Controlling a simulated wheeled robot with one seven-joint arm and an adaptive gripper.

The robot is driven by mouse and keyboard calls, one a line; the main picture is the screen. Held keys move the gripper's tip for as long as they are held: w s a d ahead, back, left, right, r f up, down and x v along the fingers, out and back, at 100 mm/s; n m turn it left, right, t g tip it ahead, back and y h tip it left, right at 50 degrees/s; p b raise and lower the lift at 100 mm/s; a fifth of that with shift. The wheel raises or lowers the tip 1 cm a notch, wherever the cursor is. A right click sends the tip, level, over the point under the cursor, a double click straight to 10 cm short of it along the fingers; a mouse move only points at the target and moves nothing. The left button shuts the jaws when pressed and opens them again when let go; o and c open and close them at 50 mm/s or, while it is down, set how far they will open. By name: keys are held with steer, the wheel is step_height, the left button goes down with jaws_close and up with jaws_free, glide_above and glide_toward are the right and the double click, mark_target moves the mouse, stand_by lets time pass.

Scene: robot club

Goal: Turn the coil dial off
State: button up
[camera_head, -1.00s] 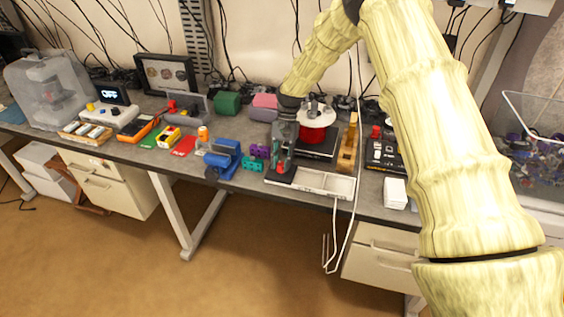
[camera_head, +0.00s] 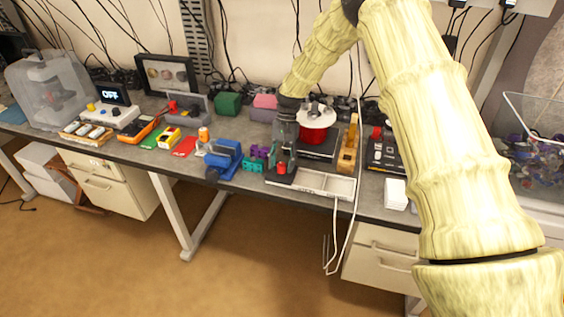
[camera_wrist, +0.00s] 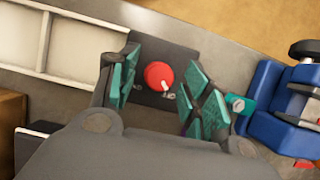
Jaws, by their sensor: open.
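A red round knob (camera_head: 282,168), apparently the coil dial, sits on a small black base (camera_head: 279,179) near the front edge of the bench. In the wrist view the knob (camera_wrist: 158,75) lies between my two teal-padded fingers, on the dark base (camera_wrist: 160,97). A small pale pointer or lever shows at its lower edge. My gripper (camera_wrist: 163,88) is open, with a gap on both sides of the knob. In the head view my gripper (camera_head: 284,151) is over and just behind the knob. I cannot tell the height gap.
A white divided tray (camera_head: 325,185) lies right of the base. Teal and purple blocks (camera_head: 257,158) and a blue vise-like tool (camera_head: 222,160) stand to the left. A device with an "OFF" display (camera_head: 110,96) stands at far left.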

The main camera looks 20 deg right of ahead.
steer(key=v, duration=1.2)
steer(key=shift+a, duration=0.1)
